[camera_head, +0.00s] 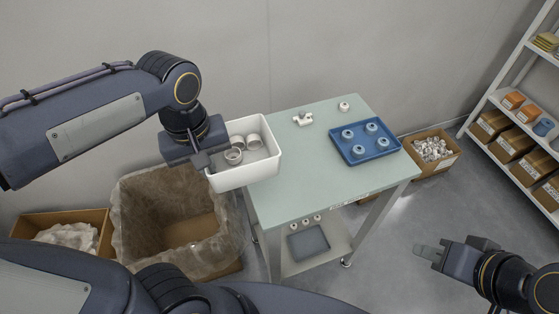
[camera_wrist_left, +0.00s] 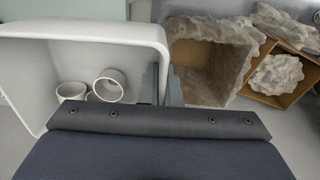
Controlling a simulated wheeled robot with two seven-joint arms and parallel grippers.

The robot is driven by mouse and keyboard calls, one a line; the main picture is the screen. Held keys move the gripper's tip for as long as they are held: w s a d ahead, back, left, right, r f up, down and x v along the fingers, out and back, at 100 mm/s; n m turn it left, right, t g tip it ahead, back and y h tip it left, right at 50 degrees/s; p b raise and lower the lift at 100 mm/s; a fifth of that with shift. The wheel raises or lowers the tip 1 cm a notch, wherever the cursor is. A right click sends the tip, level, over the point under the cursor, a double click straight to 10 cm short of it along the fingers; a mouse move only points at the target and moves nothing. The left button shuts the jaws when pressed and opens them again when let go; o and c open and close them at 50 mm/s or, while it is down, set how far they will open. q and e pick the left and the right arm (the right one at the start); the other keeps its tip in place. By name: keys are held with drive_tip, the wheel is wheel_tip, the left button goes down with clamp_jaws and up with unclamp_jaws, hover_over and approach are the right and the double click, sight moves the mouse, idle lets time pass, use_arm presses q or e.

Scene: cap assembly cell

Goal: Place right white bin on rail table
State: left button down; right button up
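A white bin (camera_head: 247,178) with white ring-shaped parts (camera_head: 234,156) in it is at the left edge of the pale green table (camera_head: 310,160), partly overhanging that edge. I cannot tell whether it touches the tabletop. My left gripper (camera_head: 201,160) is at the bin's left wall and appears shut on its rim; the fingertips are mostly hidden.
A blue tray (camera_head: 361,156) with several grey-white round parts is on the table's right. A small white fixture (camera_head: 302,118) and a round part (camera_head: 344,106) stand at the back. A lined carton (camera_head: 128,215) is below my left gripper. Shelves (camera_head: 500,104) stand far right.

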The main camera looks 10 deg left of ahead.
sight(244, 156)
use_arm(q)
drive_tip(key=w+d+f, duration=0.1)
drive_tip(key=w, duration=0.1)
drive_tip(key=w+d+f, duration=0.1)
drive_tip(key=w+d, duration=0.1)
drive_tip(key=w+d+f, duration=0.1)
drive_tip(key=w+d, duration=0.1)
drive_tip(key=shift+w+d+f+p, duration=0.1)
drive_tip(key=shift+w+f+p, duration=0.05)
drive_tip(key=shift+f+p, duration=0.15)
drive_tip(key=w+f, duration=0.1)
drive_tip(key=w+d+f, duration=0.1)
drive_tip(key=f, duration=0.1)
drive_tip(key=w+d+f, duration=0.1)
drive_tip(key=f, duration=0.1)
drive_tip(key=shift+d, duration=0.25)
drive_tip(key=shift+w+d+f, duration=0.1)
drive_tip(key=shift+w+f, duration=0.1)
drive_tip(key=shift+w+d+f, duration=0.1)
drive_tip(key=shift+d+f, duration=0.05)
drive_tip(key=shift+f, duration=1.55)
drive_tip(key=shift+f+b, duration=0.2)
drive_tip(key=shift+b, duration=0.2)
drive_tip(key=c, duration=1.6)
unclamp_jaws()
drive_tip(key=shift+c, duration=0.2)
drive_tip(key=shift+r, duration=0.15)
